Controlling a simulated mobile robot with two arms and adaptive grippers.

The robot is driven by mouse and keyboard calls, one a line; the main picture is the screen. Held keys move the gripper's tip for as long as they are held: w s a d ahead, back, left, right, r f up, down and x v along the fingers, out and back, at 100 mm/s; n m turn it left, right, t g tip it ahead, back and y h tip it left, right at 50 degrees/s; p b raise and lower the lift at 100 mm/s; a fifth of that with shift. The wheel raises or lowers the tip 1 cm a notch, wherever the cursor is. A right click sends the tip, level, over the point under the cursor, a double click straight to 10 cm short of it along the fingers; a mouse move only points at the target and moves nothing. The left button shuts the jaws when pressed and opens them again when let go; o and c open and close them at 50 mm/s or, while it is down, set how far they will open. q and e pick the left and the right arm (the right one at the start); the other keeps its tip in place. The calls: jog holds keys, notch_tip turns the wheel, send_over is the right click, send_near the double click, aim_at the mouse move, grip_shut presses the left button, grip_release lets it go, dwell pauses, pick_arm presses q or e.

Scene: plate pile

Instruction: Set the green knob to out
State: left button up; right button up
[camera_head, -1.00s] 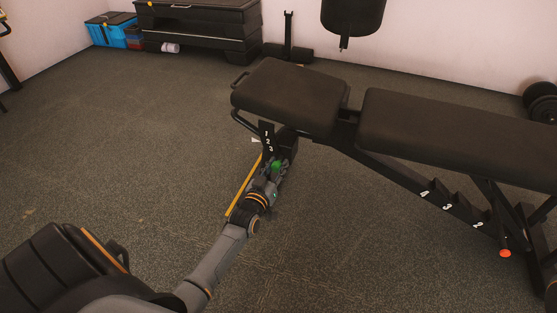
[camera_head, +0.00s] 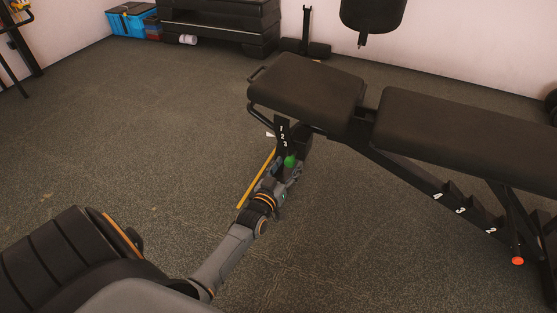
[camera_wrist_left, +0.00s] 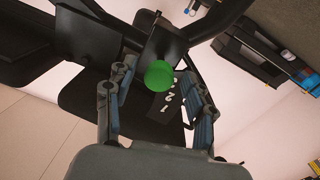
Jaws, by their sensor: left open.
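The green knob (camera_head: 290,161) sits on the bench's front post, below a black plate marked 1, 2, 3 (camera_head: 283,134). In the left wrist view the round green knob (camera_wrist_left: 159,75) lies between the two fingers of my left gripper (camera_wrist_left: 163,88), near their tips. The fingers are spread, with a gap on each side of the knob. In the head view my left gripper (camera_head: 285,175) is low at the post, just below the knob, partly hidden by its own wrist. My right gripper is not in view.
The black padded bench (camera_head: 305,88) stands above and right of my gripper, with a second pad (camera_head: 465,130). A red-orange knob (camera_head: 517,261) is at its right leg. A yellow bar (camera_head: 257,178) shows beside my wrist. Floor at left is clear.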

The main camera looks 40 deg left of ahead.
pick_arm(q)
jog(key=s+d, duration=0.2)
jog(key=s, duration=0.8)
